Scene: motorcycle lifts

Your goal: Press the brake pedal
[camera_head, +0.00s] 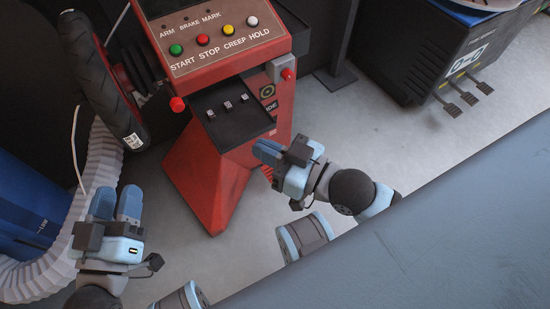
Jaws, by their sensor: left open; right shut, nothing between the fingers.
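Several dark pedals (468,97) stick out from the foot of a dark cabinet (440,50) at the upper right; I cannot tell which one is the brake. A red console (220,175) stands at the centre, with "ARM BRAKE MARK" printed on its top panel (217,35). Small levers or switches (227,105) sit on its black shelf (248,124). My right gripper (266,151) is shut and empty, close in front of the console's lower right side; contact cannot be told. My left gripper (117,204) is open and empty at the lower left, apart from the console and pedals.
The panel has green, red, yellow and white buttons (176,49). Red knobs (177,104) stand at the console's sides. A black tyre (100,80) and a pale ribbed hose (95,170) are at left. A grey-blue surface (450,220) crosses the lower right. Grey floor (370,130) lies open between console and cabinet.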

